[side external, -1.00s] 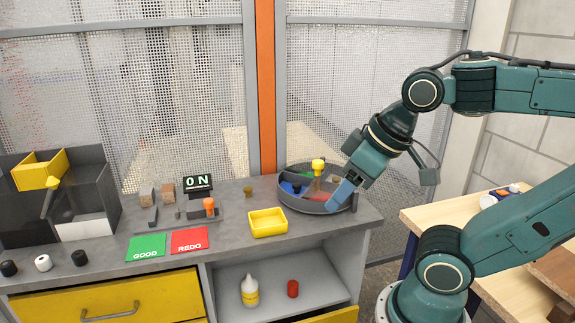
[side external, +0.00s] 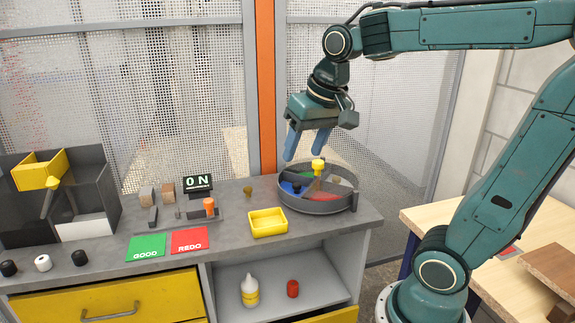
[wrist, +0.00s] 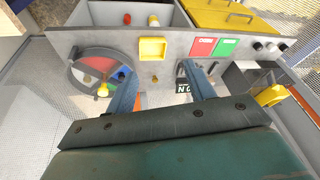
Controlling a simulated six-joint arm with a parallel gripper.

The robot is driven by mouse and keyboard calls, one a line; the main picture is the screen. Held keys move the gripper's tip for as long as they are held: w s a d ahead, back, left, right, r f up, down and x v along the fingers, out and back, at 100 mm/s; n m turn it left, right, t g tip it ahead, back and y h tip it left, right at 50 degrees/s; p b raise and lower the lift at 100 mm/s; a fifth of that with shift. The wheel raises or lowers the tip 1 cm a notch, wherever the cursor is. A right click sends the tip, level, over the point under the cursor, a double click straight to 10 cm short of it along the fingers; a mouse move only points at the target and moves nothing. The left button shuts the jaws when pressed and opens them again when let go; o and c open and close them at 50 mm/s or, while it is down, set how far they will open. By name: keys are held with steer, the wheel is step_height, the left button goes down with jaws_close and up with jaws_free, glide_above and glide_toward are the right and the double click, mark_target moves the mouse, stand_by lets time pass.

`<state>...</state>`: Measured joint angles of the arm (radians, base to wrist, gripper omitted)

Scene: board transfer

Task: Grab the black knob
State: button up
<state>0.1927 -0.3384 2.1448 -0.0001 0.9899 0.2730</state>
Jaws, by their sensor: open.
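Two black knobs stand at the far left front of the grey bench, the outer one (side external: 8,268) and the inner one (side external: 79,257), with a white knob (side external: 43,263) between them. In the wrist view the small dark knobs (wrist: 258,46) are at the upper right, beside the white one. My gripper (side external: 305,155) is open and empty, its blue fingers pointing down above the round divided tray (side external: 318,208), far to the right of the knobs.
The dark bin (side external: 92,187) with a yellow lever rises behind the knobs. An ON sign (side external: 197,183), green GOOD pad (side external: 146,247), red REDO pad (side external: 189,240) and yellow tray (side external: 268,223) lie between. A yellow knob (side external: 318,166) tops the round tray. Mesh panels stand behind.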

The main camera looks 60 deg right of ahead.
steer(key=w+d+m+g, duration=0.1)
steer(key=w+d+m, duration=0.2)
steer(key=w+d, duration=0.3)
steer(key=m+g, duration=0.3)
steer(key=m, duration=0.7)
glide_above(297, 184)
step_height(297, 184, down, 13)
steer(key=shift+y, duration=0.4)
steer(key=shift+a+f, duration=0.15)
steer(key=shift+f, duration=4.2)
steer(key=shift+f, duration=2.6)
steer(key=c, duration=1)
